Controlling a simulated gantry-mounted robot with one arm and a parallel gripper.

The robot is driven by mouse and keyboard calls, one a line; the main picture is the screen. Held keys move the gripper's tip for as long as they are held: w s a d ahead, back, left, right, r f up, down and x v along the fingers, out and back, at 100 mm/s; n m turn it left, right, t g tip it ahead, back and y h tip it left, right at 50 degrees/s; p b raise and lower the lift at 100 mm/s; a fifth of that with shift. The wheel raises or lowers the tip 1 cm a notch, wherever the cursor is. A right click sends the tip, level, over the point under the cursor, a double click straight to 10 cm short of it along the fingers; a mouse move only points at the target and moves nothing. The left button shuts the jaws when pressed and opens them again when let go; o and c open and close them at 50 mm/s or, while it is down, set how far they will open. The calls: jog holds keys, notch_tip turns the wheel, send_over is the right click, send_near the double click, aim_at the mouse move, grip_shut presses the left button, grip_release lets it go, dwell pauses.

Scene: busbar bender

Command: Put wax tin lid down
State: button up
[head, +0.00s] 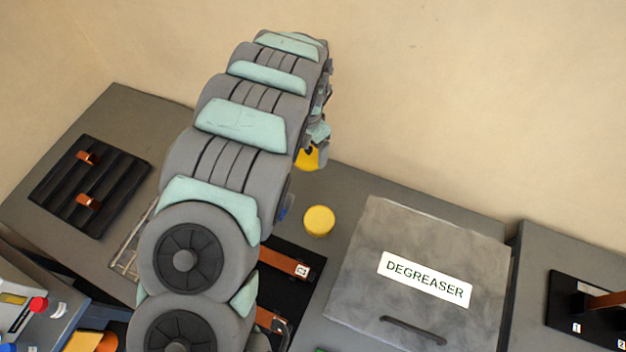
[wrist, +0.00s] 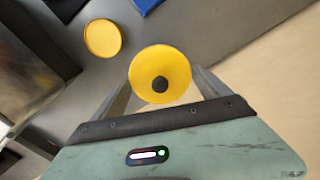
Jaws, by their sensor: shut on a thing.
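The wax tin lid is a yellow disc with a black knob. In the wrist view the lid (wrist: 148,63) sits between the two fingers of my gripper (wrist: 160,84), which is shut on it. In the head view the lid (head: 310,160) shows partly below my gripper (head: 317,140), with the arm hiding some of it. A round yellow tin (head: 319,221) stands on the grey bench, nearer the camera than the lid. The tin also shows in the wrist view (wrist: 102,38), to the left of the lid and apart from it.
A grey box marked DEGREASER (head: 400,262) with a handle stands right of the tin. A black slotted rack (head: 120,180) with copper pieces lies at the left. A copper bar (head: 283,262) lies on a black base below the tin.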

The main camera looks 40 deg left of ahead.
aim_at(309, 155)
notch_tip(309, 155, down, 16)
jog(key=shift+r+b, duration=0.2)
jog(key=shift+b, duration=0.85)
jog(key=shift+f, duration=0.1)
jog(key=o, duration=1.1)
notch_tip(309, 155, up, 12)
jog(key=shift+r+p, duration=0.1)
jog(key=shift+p, duration=0.2)
